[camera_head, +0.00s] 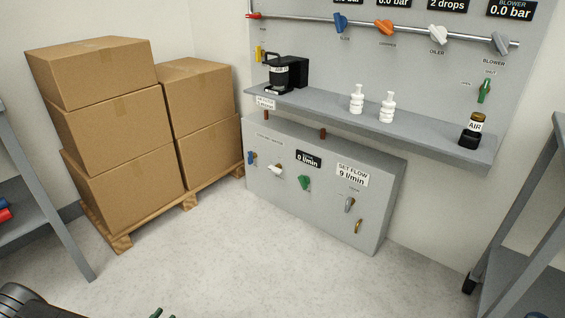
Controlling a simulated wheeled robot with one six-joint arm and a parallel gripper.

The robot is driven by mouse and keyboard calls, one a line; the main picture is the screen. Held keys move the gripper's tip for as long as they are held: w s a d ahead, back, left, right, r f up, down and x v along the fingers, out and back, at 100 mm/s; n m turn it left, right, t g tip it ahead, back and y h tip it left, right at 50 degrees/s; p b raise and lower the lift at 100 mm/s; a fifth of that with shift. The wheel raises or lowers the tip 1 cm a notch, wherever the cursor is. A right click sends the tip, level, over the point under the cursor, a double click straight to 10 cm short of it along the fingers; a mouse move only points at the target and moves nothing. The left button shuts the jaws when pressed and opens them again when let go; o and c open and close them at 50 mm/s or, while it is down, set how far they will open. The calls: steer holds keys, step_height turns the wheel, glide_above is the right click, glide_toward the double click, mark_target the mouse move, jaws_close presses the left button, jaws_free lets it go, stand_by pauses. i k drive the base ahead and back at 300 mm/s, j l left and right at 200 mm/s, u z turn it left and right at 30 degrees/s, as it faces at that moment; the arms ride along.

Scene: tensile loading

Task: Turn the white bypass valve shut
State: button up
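The white valve (274,169) is a small lever handle on the front of the low grey cabinet, between a blue valve (252,158) and a green valve (304,182). Its handle lies roughly sideways, slightly tilted, with a brownish part at its right end. Its label is too small to read. Two small dark green tips at the bottom edge, which look like my gripper's fingertips (163,314), stand apart with nothing seen between them. They are well below and left of the valve, and the rest of the gripper is cut off.
The cabinet (385,195) also carries a grey handle (349,204) and a brown handle (358,226). A shelf (430,135) with bottles juts out above it. Stacked cartons (125,125) stand on a pallet at left; shelving stands at both sides. The floor (230,250) before the cabinet is clear.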

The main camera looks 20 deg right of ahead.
mark_target(277, 168)
steer(key=i+l+z, duration=0.15)
steer(key=i+l, duration=0.15)
steer(key=i, duration=0.2)
steer(key=i+l+z, duration=0.1)
steer(key=i+l, duration=0.2)
steer(key=i, duration=0.2)
steer(key=i+l+z, duration=0.15)
steer(key=i, duration=0.35)
steer(key=i+l+z, duration=0.1)
steer(key=i, duration=0.4)
steer(key=l, duration=0.1)
